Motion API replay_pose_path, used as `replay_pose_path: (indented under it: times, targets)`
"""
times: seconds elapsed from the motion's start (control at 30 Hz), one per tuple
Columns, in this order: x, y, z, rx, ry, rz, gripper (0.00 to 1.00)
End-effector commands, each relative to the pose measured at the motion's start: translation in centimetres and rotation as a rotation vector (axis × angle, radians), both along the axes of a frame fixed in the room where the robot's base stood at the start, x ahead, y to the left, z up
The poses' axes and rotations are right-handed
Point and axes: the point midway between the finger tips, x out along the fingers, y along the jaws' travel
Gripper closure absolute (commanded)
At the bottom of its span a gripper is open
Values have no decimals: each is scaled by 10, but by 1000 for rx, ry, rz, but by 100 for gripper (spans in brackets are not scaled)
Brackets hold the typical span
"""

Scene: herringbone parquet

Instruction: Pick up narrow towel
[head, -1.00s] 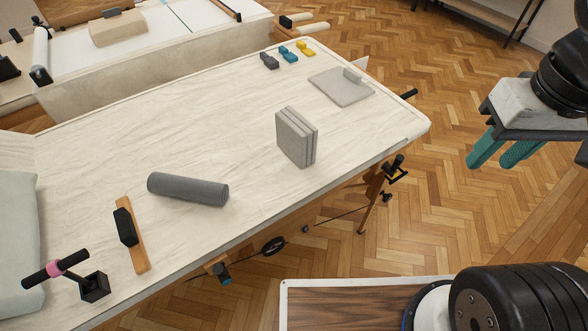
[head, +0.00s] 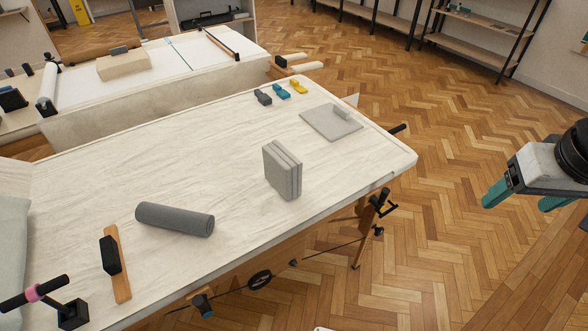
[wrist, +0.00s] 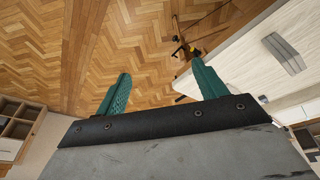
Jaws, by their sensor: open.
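A folded light-grey towel (head: 283,170) stands upright in layers on the pale worktable (head: 230,135), near its right front edge. A rolled dark-grey towel (head: 175,219) lies to its left. I cannot tell for sure which is the narrow towel. My gripper (head: 525,198), with teal fingers, is off to the right of the table over the floor, apart from both towels. It is open and empty in the wrist view (wrist: 161,72). There a grey item (wrist: 284,53) lies on the table at upper right; I cannot tell which one.
A thin grey board (head: 331,122) lies at the back right, near small black, blue and yellow pieces (head: 282,91). A wooden bar with a black block (head: 116,265) and a black stand (head: 73,315) are at front left. Open parquet lies right of the table.

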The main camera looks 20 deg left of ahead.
Motion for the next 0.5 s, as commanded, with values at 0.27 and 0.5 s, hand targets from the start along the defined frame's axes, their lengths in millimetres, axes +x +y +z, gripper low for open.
replay_pose_path:
  times: [0.27,0.5]
  targets:
    - [115,108,-72,34,-241,289,29]
    - [146,232,-146,163,-433,545,29]
